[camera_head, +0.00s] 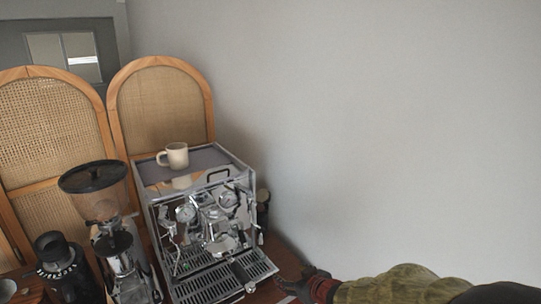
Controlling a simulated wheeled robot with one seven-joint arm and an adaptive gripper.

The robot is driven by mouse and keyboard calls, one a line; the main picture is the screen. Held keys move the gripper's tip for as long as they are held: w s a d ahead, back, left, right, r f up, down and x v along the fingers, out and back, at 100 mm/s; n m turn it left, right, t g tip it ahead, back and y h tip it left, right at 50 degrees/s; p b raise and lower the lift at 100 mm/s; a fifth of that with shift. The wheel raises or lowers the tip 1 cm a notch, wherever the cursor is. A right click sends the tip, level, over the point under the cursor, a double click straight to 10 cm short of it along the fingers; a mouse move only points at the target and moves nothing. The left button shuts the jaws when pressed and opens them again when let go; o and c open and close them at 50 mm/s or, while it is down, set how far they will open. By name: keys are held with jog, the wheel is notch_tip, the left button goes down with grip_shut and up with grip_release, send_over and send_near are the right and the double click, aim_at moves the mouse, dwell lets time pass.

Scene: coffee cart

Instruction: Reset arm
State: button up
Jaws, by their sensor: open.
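My gripper (288,284) shows at the bottom edge, just right of the espresso machine's drip tray. Its dark fingers are small and partly cut off by the frame, and they are apart with nothing seen between them. My arm reaches in from the lower right corner. The chrome espresso machine (205,212) stands left of my gripper. I cannot tell whether the fingers touch it.
A cream mug (177,155) stands upright on top of the machine. A coffee grinder (112,235) with a dark-lidded hopper and a black grinder (62,265) stand to the left. Rattan panels (160,100) rise behind. A bare grey wall (390,130) fills the right.

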jog(key=s+d+m+g+h, duration=0.35)
jog(key=s+d+h, duration=0.25)
jog(key=s+d, duration=0.65)
jog(key=s+r+m, duration=0.1)
jog(key=s+r, duration=0.6)
jog(key=s, duration=0.3)
jog(key=s+r+m+g+y, duration=0.1)
jog(key=s+r+m, duration=0.1)
jog(key=s+r, duration=0.5)
jog(key=s, duration=0.3)
jog(key=shift+s+a+r, duration=0.15)
jog(key=shift+s+r, duration=0.15)
jog(key=shift+r, duration=0.1)
jog(key=shift+c, duration=0.2)
